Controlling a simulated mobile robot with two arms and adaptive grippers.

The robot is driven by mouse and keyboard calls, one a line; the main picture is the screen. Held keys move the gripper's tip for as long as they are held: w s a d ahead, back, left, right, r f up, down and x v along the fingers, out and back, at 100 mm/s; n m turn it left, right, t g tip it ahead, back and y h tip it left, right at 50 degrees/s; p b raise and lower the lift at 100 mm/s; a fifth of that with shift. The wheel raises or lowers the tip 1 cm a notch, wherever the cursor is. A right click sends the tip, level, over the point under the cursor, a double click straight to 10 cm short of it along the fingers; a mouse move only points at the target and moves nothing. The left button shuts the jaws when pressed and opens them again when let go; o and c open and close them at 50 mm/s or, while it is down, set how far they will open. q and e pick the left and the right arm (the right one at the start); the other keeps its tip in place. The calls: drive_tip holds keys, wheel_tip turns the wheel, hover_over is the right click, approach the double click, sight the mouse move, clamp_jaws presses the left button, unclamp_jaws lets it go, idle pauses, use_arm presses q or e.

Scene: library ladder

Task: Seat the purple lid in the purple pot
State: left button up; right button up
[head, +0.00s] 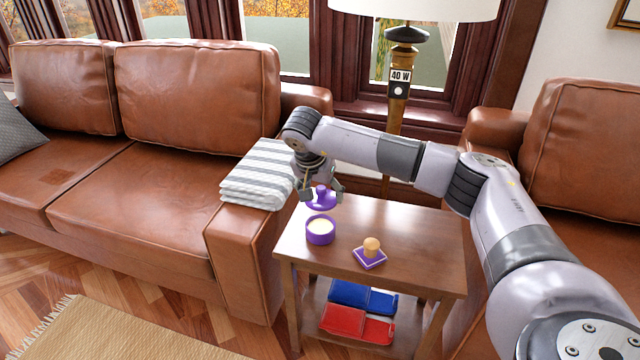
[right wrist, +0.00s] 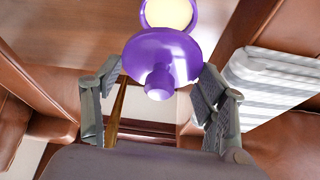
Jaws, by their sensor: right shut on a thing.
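The purple lid (head: 321,201) is a round disc with a knob on top. My right gripper (head: 321,188) is shut on it above the back left part of the side table. In the right wrist view the lid (right wrist: 162,55) is between the fingers of my right gripper (right wrist: 160,95), knob toward the camera. The purple pot (head: 320,236) stands upright on the table, open, with a cream inside. It is nearer the front than the lid, and the lid appears apart from it. In the right wrist view the lid hides part of the pot (right wrist: 192,7). My left gripper is out of view.
A purple square piece with a wooden knob (head: 370,253) sits on the wooden side table (head: 425,240), right of the pot. Blue (head: 362,296) and red (head: 355,323) items lie on the lower shelf. A striped folded cloth (head: 258,172) lies on the sofa arm. A lamp stands behind.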

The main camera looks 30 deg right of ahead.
sight(319, 200)
drive_tip(key=shift+a+f, duration=0.1)
drive_tip(key=shift+a, duration=0.1)
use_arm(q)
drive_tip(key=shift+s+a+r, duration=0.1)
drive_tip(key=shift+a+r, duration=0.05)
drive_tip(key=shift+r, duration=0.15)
use_arm(e)
drive_tip(key=shift+d, duration=0.1)
